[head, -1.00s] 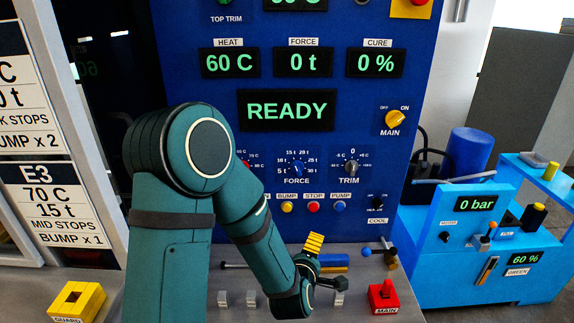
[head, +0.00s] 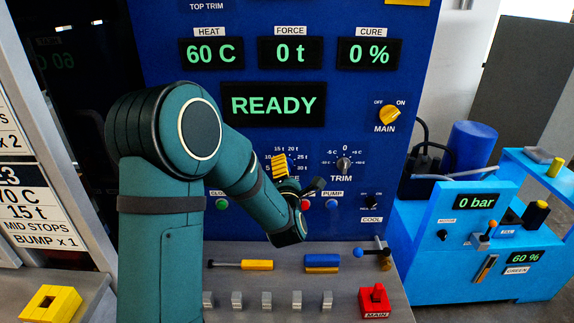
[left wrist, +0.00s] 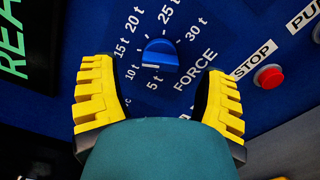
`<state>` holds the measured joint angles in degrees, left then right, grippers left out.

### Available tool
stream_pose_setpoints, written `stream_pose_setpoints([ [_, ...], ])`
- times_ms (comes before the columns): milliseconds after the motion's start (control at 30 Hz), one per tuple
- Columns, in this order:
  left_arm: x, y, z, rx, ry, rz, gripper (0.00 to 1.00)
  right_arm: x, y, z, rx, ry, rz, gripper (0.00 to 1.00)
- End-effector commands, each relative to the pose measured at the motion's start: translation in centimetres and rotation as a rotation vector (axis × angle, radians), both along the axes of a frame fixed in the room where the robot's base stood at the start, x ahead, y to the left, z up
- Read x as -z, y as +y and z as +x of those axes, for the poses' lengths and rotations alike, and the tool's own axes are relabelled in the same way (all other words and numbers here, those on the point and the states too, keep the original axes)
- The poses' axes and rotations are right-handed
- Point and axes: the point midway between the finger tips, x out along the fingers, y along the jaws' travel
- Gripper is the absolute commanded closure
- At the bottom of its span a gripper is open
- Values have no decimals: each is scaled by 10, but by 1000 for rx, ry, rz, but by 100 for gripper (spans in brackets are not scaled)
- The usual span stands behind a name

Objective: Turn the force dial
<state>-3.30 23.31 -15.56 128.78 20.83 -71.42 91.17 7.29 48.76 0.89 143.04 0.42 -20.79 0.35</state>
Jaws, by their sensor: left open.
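The force dial (left wrist: 160,56) is a blue knob with a light pointer mark on the dark blue panel. In the left wrist view it sits ahead of and between my left gripper's yellow fingers, ringed by a scale from 5 t to 30 t. My left gripper (left wrist: 160,98) is open and empty, and its fingers look apart from the dial. In the head view my left gripper (head: 282,166) is in front of the force scale and hides the dial. The force display (head: 290,53) reads 0 t. My right gripper is not in view.
The trim knob (head: 344,164) is right of the left gripper. The red stop button (left wrist: 269,76) is near the right finger in the wrist view. A main knob (head: 387,115) is higher up. A ledge below holds tools (head: 321,262) and a red main switch (head: 375,299).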

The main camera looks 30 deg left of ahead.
Motion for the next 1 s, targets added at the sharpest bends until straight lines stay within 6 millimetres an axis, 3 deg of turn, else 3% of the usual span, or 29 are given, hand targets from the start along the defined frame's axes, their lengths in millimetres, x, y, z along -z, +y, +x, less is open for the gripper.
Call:
stream_pose_setpoints([
  [267,0,17,29,1,0,0,27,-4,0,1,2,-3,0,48],
  [633,1,20,33,2,2,0,27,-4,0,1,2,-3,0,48],
  [667,1,20,33,2,2,0,29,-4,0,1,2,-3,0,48],
  [833,0,20,33,2,2,0,89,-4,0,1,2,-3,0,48],
  [867,0,20,33,2,2,0,94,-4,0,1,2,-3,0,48],
  [1000,0,20,33,1,1,1,95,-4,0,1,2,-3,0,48],
])
